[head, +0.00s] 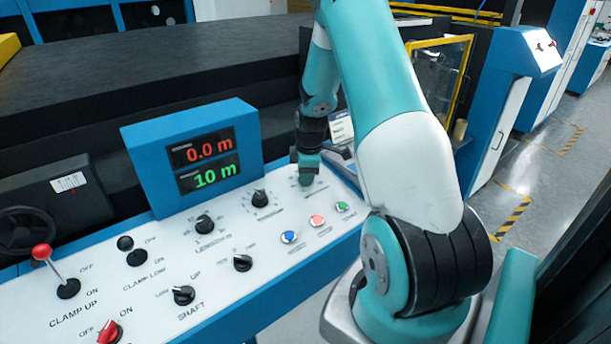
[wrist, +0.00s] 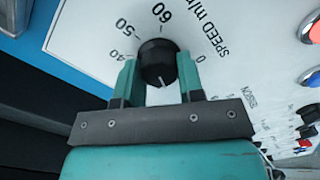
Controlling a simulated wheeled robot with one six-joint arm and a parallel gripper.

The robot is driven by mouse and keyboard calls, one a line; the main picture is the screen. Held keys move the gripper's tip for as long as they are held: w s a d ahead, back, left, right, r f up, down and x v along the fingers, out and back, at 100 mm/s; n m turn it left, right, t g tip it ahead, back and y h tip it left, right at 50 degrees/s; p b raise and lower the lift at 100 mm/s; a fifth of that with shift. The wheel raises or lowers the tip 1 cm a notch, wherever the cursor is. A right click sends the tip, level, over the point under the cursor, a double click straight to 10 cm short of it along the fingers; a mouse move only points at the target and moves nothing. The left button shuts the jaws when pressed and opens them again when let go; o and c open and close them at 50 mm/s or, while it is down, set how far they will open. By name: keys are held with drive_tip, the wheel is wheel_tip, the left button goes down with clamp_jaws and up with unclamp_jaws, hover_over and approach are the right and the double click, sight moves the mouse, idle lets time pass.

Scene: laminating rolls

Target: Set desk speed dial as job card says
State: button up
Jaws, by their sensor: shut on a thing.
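The desk speed dial is a round black knob (wrist: 158,58) on a white panel marked "SPEED m/m…". The numbers 60, 50, 40 and 0 show around it; the others are hidden by my gripper. Its pale pointer line faces the bottom of the wrist view, toward my gripper's palm. My gripper (wrist: 158,78) is shut on the knob, one finger on each side. In the head view my gripper (head: 306,176) is down on the far right part of the desk and hides the knob. A small card (head: 342,130) stands behind it; its text is too small to read.
The blue display (head: 190,155) reads 0.0 m in red and 10 m in green. Other black knobs (head: 205,224), blue, red and green buttons (head: 317,220) and a red-topped lever (head: 55,268) stand on the desk. Dark rolls lie behind.

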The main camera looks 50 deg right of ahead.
drive_tip(key=m+b, duration=0.1)
drive_tip(key=m, duration=0.4)
drive_tip(key=shift+w+d+m, duration=0.1)
drive_tip(key=shift+d+m, duration=0.05)
drive_tip(key=shift+m, duration=0.15)
drive_tip(key=m, duration=0.4)
drive_tip(key=shift+m, duration=0.3)
drive_tip(key=m+b, duration=0.1)
drive_tip(key=m, duration=0.4)
drive_tip(key=shift+d, duration=0.1)
drive_tip(key=m, duration=0.5)
drive_tip(key=shift+r+m, duration=0.1)
drive_tip(key=shift+m, duration=0.3)
drive_tip(key=m, duration=0.4)
drive_tip(key=shift+d+m, duration=0.1)
drive_tip(key=shift+m, duration=0.2)
drive_tip(key=m, duration=0.5)
drive_tip(key=shift+t, duration=0.3)
drive_tip(key=m, duration=0.5)
drive_tip(key=shift+s, duration=0.2)
drive_tip(key=m, duration=0.4)
drive_tip(key=shift+m+p, duration=0.3)
drive_tip(key=shift+p, duration=0.05)
